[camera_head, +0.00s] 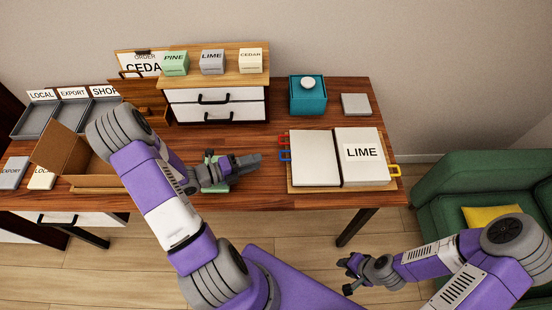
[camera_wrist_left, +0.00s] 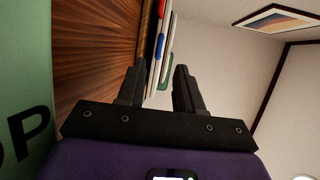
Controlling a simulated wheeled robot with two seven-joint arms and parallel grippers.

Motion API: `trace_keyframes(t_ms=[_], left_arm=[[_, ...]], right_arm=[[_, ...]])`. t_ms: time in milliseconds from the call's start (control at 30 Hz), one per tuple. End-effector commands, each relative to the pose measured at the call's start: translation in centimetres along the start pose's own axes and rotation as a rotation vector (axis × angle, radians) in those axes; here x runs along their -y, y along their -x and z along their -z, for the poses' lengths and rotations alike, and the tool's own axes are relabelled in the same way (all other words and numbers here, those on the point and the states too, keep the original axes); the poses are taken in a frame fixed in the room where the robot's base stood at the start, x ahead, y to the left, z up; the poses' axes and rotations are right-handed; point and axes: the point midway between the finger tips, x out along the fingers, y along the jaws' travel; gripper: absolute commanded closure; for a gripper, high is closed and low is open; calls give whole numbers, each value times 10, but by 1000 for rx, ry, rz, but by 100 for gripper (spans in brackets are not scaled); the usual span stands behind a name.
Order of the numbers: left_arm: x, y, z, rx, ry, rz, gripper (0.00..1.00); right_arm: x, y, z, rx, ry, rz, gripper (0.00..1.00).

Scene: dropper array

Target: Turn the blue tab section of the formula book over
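The formula book (camera_head: 315,158) lies open on the right of the table, with a blank left page and a right page marked LIME (camera_head: 362,155). Its blue tab (camera_head: 284,155) sticks out at the left edge, just below a red tab (camera_head: 283,136); a yellow tab (camera_head: 395,171) is at the right edge. My left gripper (camera_head: 257,160) is left of the blue tab, apart from it. In the left wrist view its fingers (camera_wrist_left: 157,88) are spread and empty, with the blue tab (camera_wrist_left: 160,46) and a green tab (camera_wrist_left: 163,84) beyond. My right gripper (camera_head: 349,275) is open and empty, off the table's front.
A green object (camera_head: 214,187) sits under my left wrist, partly hidden. A teal box (camera_head: 308,96) and a grey block (camera_head: 356,104) stand behind the book.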

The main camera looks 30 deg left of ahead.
Motion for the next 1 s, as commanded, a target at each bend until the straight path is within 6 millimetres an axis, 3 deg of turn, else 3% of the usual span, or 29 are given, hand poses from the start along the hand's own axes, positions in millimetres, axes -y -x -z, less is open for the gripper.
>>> trace_keyframes(t_ms=[500, 900, 1000], left_arm=[[-2, -66, 1, -3, -1, 2, 64], [-1, -76, 0, -1, -1, 0, 64], [-1, -76, 0, -1, -1, 0, 78]], right_arm=[[-7, -20, 1, 0, 0, 0, 64], [-8, -21, 1, 0, 0, 0, 64], [-8, -21, 1, 0, 0, 0, 64]])
